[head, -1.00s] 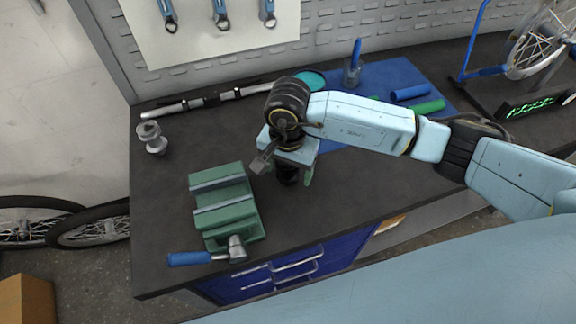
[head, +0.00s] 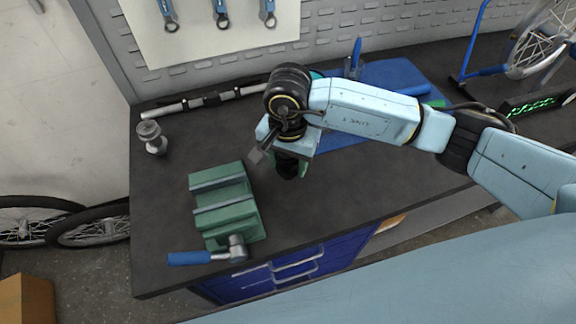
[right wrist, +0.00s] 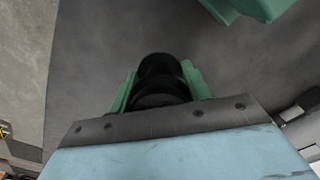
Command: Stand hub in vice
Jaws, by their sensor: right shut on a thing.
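The green vice (head: 224,207) stands near the front left of the bench, its blue-handled lever (head: 190,258) at the front. My right gripper (head: 290,172) is over the bench, right of the vice and apart from it. It is shut on a black, round, stepped hub (right wrist: 160,82), which shows between the two green fingers in the right wrist view. In the head view the hub (head: 286,166) is mostly hidden beneath the gripper. I cannot tell whether it touches the bench. My left gripper is not in view.
A silver flanged part (head: 151,137) stands at the bench's back left. A long bar (head: 210,99) lies along the back. A blue mat (head: 345,137) and a holder with a blue tool (head: 355,60) lie beyond my right arm. The bench left of the vice is clear.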

